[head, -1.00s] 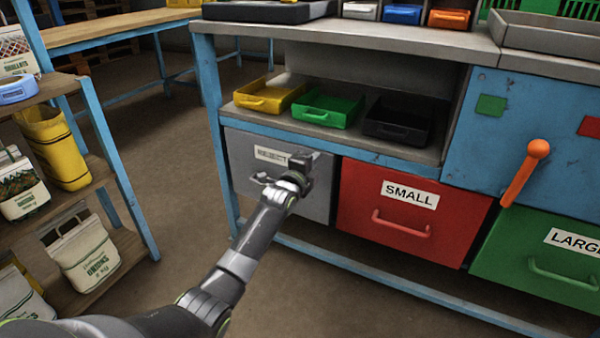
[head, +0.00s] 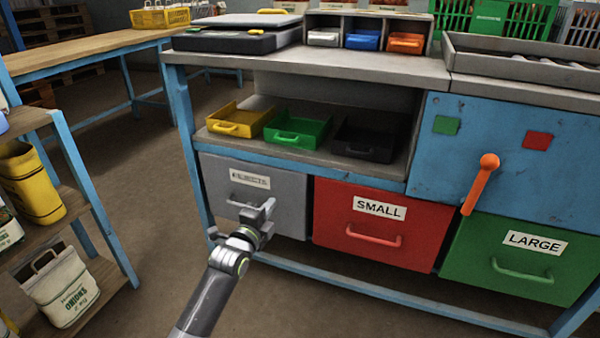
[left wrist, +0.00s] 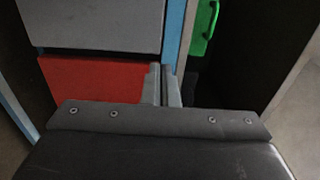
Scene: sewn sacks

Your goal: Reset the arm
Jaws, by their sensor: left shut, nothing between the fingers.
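My left gripper (head: 262,212) is in front of the grey drawer (head: 290,212) labelled like "REJECTS" in the head view. Its fingers are closed together with nothing between them. They also show shut in the left wrist view (left wrist: 163,85), with the red drawer (left wrist: 95,88) and the grey drawer (left wrist: 100,22) beyond. I cannot tell whether the gripper touches the grey drawer's handle. My right gripper is in neither view.
A red drawer marked SMALL (head: 350,215) and a green drawer marked LARGE (head: 510,275) are to the right. An orange lever (head: 480,185) sticks out of the blue panel. Yellow (head: 240,119), green (head: 298,128) and black (head: 370,136) trays sit on the shelf. A side rack (head: 95,215) holds sacks at left.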

